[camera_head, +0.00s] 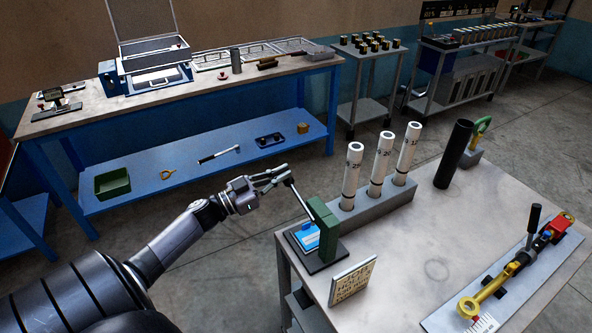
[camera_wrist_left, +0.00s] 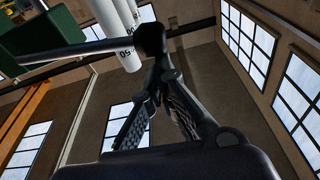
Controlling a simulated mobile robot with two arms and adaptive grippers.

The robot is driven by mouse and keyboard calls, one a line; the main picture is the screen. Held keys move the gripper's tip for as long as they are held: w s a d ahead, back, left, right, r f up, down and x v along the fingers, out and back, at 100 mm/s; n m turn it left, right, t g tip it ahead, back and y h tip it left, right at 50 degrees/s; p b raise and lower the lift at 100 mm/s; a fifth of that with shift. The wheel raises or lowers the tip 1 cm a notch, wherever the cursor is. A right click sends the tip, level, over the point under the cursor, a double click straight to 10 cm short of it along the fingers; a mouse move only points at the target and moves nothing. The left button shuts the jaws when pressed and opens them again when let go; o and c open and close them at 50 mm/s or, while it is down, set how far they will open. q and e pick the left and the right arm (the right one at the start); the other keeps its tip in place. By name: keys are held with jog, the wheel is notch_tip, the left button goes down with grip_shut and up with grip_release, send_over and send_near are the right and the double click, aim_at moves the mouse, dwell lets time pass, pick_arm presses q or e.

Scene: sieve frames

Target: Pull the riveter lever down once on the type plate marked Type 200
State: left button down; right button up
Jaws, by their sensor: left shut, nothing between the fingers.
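The riveter (camera_head: 326,228) has a green body on a dark base at the near table's left corner. Its lever (camera_head: 299,198) slants up and left to a dark knob. A blue and white type plate (camera_head: 307,237) lies under the riveter; its marking is too small to read. My left gripper (camera_head: 282,174) is shut and empty at the lever's top end. In the left wrist view, the dark knob (camera_wrist_left: 150,38) is just beyond my closed fingertips (camera_wrist_left: 160,65), and the green body (camera_wrist_left: 45,35) is at upper left. I cannot tell whether they touch. My right gripper is out of view.
Several white numbered cylinders (camera_head: 381,160) stand in a grey holder behind the riveter. A job sign (camera_head: 352,281) stands in front. A black tube (camera_head: 454,154) and a yellow-handled tool (camera_head: 487,292) are to the right. A blue workbench (camera_head: 215,140) stands behind.

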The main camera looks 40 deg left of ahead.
pick_arm(q)
jog(key=f+n, duration=0.3)
jog(key=a+f+n+y, duration=0.1)
jog(key=f+n, duration=0.1)
jog(key=shift+w+f+t+b, duration=0.2)
jog(key=shift+t+b, duration=0.1)
jog(key=shift+b, duration=0.05)
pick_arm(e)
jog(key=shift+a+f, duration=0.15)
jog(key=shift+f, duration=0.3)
pick_arm(q)
jog(key=shift+f, duration=0.1)
